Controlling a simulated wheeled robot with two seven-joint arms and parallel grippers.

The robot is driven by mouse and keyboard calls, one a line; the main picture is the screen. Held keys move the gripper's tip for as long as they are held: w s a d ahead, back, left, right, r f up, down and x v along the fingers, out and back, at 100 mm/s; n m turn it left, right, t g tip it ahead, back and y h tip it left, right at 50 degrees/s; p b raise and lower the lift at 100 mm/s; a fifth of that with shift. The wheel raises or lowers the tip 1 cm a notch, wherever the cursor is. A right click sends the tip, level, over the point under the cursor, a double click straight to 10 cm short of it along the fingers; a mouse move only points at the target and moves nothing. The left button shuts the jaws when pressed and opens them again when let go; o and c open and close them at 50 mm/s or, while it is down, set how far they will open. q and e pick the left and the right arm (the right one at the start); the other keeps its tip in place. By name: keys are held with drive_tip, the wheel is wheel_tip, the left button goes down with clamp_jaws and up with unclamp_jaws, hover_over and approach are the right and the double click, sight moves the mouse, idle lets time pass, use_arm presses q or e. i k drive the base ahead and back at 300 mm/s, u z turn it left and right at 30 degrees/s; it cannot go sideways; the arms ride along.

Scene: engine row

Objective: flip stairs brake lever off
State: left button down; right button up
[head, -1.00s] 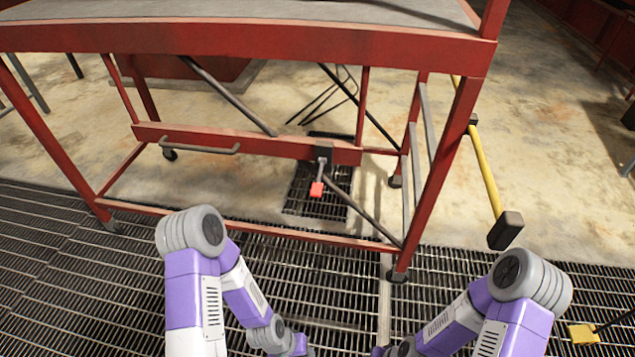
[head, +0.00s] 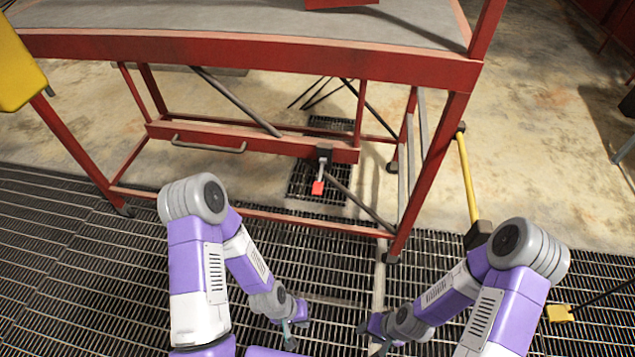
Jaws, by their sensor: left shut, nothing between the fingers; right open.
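The brake lever (head: 318,186) has a red tip and a grey stem. It hangs from a bracket on the lower crossbar of the red stairs frame (head: 250,50), tip pointing down. My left gripper (head: 289,338) is low in the head view, small and partly seen, shut and empty. My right gripper (head: 382,347) is at the bottom edge, partly cut off, open. Both grippers are well below the lever in the picture and apart from it.
A grey handle bar (head: 208,146) runs along the crossbar left of the lever. A red lower rail (head: 270,219) crosses between the lever and my arms. A yellow block (head: 18,70) is at the upper left. A yellow-handled hammer (head: 468,180) stands at the right. Metal grating lies in front.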

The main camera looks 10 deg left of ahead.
sight(318, 188)
drive_tip(key=u, duration=1.55)
drive_tip(key=i, duration=1.4)
drive_tip(key=z, duration=2.7)
